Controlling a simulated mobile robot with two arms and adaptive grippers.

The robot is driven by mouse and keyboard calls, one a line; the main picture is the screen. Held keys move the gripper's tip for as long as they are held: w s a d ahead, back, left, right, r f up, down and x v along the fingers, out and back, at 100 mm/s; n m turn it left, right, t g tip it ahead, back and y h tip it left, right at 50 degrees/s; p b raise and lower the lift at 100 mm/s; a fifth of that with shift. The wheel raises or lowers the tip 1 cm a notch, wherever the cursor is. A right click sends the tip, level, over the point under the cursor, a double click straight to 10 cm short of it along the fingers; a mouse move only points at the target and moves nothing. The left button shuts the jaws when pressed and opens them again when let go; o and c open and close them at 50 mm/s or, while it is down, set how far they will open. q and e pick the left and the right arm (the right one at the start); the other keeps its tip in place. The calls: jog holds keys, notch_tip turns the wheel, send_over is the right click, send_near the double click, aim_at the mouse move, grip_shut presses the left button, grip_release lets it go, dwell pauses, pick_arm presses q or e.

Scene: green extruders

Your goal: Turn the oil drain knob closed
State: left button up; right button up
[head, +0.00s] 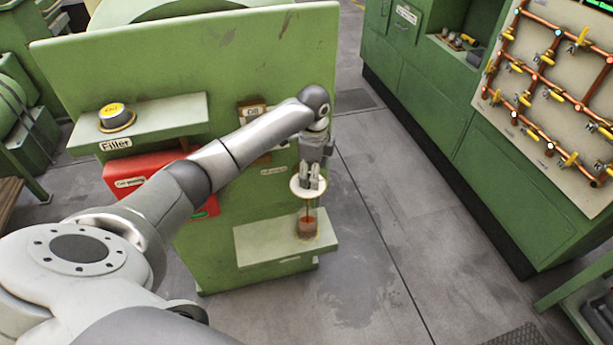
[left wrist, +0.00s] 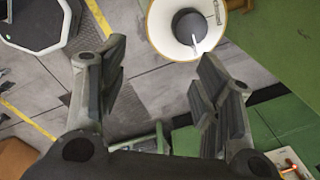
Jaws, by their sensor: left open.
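My left gripper (head: 312,178) hangs down at the right end of the green machine (head: 150,60). In the left wrist view its fingers (left wrist: 158,55) are apart with nothing between them. A cream-white round piece (head: 308,187) is at the fingertips in the head view. In the left wrist view a white round piece with a dark centre and a light pointer (left wrist: 188,28) lies beyond the right finger. I cannot tell whether it is the drain knob. Below the gripper, a brown cup-like vessel (head: 307,227) stands on a low green shelf (head: 265,240). My arm hides part of the machine front.
A green cabinet (head: 470,140) and a panel of copper pipes with yellow valves (head: 560,100) stand at right. The floor between is clear.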

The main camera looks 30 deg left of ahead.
pick_arm(q)
jog(key=w+a+r, duration=0.2)
jog(key=a+r, duration=0.2)
jog(key=f, duration=0.3)
jog(key=f+p, duration=0.1)
jog(key=f, duration=0.3)
jog(key=f+p, duration=0.1)
jog(key=f, duration=0.3)
jog(key=shift+w, duration=0.3)
jog(key=shift+c, duration=0.2)
jog(key=c, duration=1)
